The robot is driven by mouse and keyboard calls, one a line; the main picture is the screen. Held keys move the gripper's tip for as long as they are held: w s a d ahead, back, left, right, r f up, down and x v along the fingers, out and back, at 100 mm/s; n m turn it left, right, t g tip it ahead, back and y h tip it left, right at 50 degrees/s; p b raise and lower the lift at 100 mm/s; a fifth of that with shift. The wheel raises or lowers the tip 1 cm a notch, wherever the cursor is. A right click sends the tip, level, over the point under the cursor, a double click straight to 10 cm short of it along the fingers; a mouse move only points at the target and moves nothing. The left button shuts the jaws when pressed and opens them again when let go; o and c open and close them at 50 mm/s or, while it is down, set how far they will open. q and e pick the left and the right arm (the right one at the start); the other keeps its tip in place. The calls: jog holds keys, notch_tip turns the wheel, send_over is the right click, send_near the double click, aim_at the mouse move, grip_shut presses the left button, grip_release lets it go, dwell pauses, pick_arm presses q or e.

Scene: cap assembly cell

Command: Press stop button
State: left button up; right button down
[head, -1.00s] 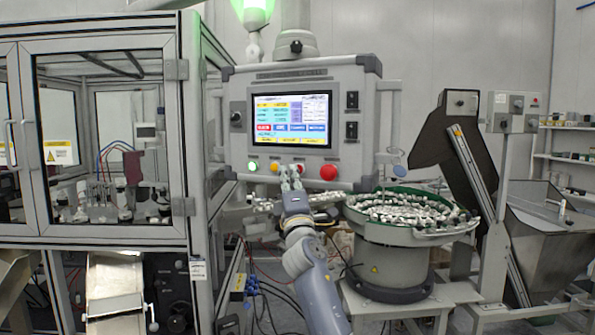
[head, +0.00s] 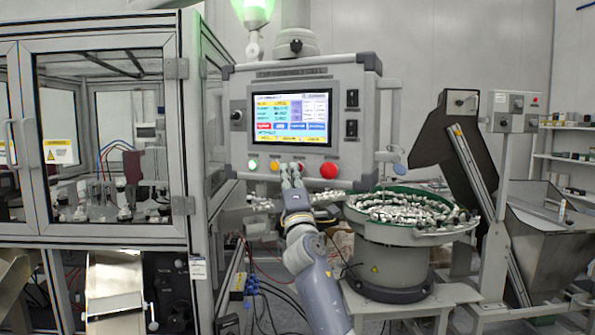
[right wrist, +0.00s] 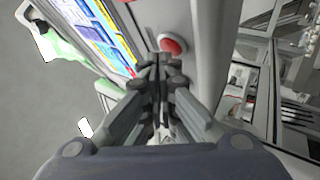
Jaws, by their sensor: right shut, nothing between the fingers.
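The control panel (head: 240,150) carries a row of buttons along its lower edge. A green button (head: 253,165) and a yellow one (head: 274,165) are left of my right gripper (head: 291,170). A small red button (head: 302,166) shows partly behind its fingers, and a large red button (head: 328,171) stands clear to the right. In the right wrist view a red button (right wrist: 173,45) lies just beyond the shut fingertips (right wrist: 159,64); I cannot tell if they touch the panel. The right gripper is shut and empty. My left gripper is not in view.
The lit touchscreen (head: 290,119) is above the buttons. A round feeder bowl (head: 405,232) with many small parts stands below right. A glazed enclosure (head: 110,240) fills the left side, and a green lamp (head: 253,14) glows above.

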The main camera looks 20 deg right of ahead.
jog(key=shift+w+d, duration=0.15)
dwell(0.5)
jog(key=shift+r, duration=0.1)
jog(key=shift+s+a, duration=0.3)
jog(key=shift+s, duration=0.05)
jog(key=shift+p, duration=0.3)
jog(key=s+a+p, duration=0.3)
jog(key=s+a, duration=0.1)
jog(key=shift+s, duration=0.2)
dwell(0.7)
